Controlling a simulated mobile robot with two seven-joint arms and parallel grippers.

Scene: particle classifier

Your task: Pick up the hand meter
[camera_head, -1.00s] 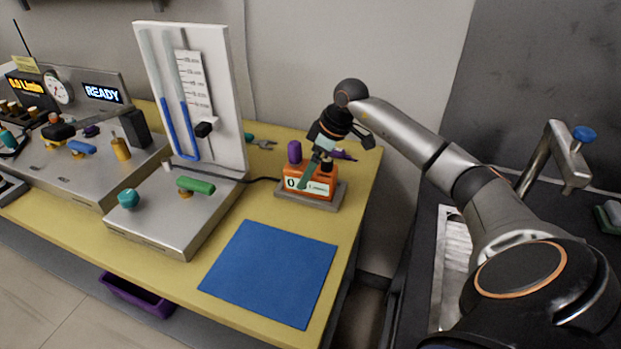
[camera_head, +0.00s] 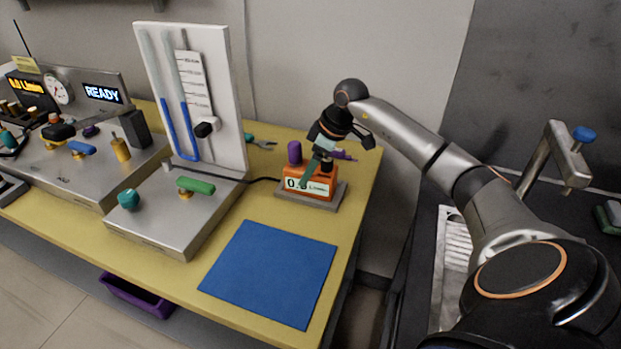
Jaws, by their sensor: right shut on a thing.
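The orange hand meter (camera_head: 318,189) with a pale display sits on a grey stand (camera_head: 333,203) near the right edge of the yellow table. A purple knob stands on its left part, and another purple part shows at its upper right. My right gripper (camera_head: 318,168) reaches down from above and is shut on the hand meter; a greenish finger crosses in front of it and covers part of its display. The exact contact is partly hidden. The meter looks level and still at its stand. My left gripper is not in view.
A manometer panel (camera_head: 222,95) on a metal base stands left of the meter, and a black cable (camera_head: 262,180) runs between them. A blue mat (camera_head: 270,273) lies flat in front. A wrench (camera_head: 262,143) lies behind. A dark sink unit with a tap (camera_head: 548,150) is at right.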

